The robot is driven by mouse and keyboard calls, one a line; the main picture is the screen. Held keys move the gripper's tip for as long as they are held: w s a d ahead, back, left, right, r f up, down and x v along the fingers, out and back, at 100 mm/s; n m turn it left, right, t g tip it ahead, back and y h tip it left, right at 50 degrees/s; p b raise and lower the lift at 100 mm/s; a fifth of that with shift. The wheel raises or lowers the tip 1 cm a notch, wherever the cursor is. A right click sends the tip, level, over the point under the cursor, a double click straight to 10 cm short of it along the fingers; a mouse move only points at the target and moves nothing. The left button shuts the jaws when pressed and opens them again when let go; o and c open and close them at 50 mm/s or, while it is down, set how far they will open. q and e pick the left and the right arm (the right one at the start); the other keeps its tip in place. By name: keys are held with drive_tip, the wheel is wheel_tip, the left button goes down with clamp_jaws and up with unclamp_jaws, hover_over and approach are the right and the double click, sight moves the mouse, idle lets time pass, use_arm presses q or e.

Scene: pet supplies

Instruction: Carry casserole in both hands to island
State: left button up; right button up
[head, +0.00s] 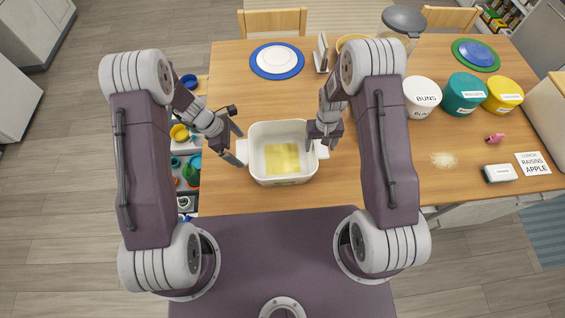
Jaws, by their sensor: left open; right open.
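The casserole (257,177) is a white rounded-square dish with a small handle on its left and right sides and a yellow patch on its inner floor. It stands upright on the wooden table near the front edge. My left gripper (239,147) is open at the dish's left side, close to the left handle. My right gripper (321,147) is open at the right side, close to the right handle. I cannot tell whether either gripper touches the dish. No island can be made out with certainty.
A blue-rimmed plate (277,60) lies behind the dish on the wooden table (235,110). Canisters, including one marked BUNS (422,92), stand to the right. A pink item (495,138), a white box (499,173) and a label card (533,163) lie further right. Chairs stand behind the table.

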drive_tip(key=shift+s, duration=0.1)
use_arm(q)
drive_tip(key=v, duration=1)
use_arm(e)
wheel_tip(320, 180, up, 12)
